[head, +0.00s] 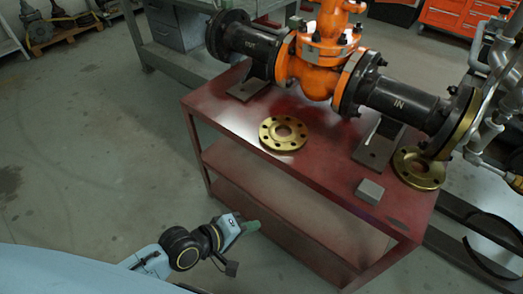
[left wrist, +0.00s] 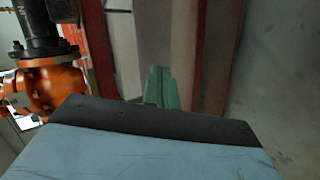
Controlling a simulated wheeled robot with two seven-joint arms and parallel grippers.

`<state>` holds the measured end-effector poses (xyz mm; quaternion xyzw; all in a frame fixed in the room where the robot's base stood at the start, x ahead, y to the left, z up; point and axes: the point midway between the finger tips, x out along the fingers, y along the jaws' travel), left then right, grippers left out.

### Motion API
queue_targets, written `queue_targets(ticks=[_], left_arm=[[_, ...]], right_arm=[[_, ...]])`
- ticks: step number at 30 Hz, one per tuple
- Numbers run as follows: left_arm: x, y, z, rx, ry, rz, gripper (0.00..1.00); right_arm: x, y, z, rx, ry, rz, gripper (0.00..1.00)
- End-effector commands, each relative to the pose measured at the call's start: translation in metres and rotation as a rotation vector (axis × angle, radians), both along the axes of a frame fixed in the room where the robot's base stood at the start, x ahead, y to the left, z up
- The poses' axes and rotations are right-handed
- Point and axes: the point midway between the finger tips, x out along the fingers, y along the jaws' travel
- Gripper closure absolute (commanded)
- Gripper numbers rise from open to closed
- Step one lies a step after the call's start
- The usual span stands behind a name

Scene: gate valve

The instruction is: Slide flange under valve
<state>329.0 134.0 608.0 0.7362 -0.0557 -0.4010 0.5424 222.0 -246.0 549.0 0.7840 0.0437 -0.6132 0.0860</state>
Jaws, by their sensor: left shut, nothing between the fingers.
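The orange gate valve (head: 318,62) sits between two black pipe sections on the red table, and its orange body shows at the left of the left wrist view (left wrist: 52,88). A brass flange (head: 283,133) with bolt holes lies flat near the table's front edge, in front of the valve and apart from it. A second brass flange (head: 418,168) lies at the right, below the pipe end. My left gripper (head: 250,227) is in front of the table, away from both flanges. Its green fingers (left wrist: 161,88) are together and empty. My right gripper is not in view.
The red table (head: 222,117) has a lower shelf (head: 270,186). A small grey block (head: 369,191) lies near its front right. Black pipe supports stand on the tabletop behind the flange. Grey piping (head: 500,75) rises at the right.

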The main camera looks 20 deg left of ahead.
Motion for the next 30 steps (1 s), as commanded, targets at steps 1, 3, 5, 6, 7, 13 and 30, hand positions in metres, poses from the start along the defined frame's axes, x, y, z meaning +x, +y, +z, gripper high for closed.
queue_targets(ticks=[1,3,5,6,7,13,30], left_arm=[[0.007,-0.003,0.009,-0.147,0.020,0.065,1.00],[0.016,-0.004,0.023,-0.385,0.069,0.169,1.00],[0.023,-0.001,0.034,-0.588,0.121,0.257,1.00],[0.027,0.003,0.041,-0.720,0.159,0.315,1.00],[0.030,0.007,0.045,-0.817,0.189,0.357,1.00],[0.048,0.047,0.063,-1.352,0.342,0.586,1.00],[0.102,0.064,0.070,-1.667,0.409,0.704,1.00]], right_arm=[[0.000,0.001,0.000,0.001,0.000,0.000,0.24],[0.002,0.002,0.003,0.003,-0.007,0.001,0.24],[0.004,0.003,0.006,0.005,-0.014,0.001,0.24],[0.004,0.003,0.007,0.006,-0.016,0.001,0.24],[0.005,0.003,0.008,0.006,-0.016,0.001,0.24],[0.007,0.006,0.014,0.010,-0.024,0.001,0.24],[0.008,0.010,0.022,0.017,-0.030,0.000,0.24]])
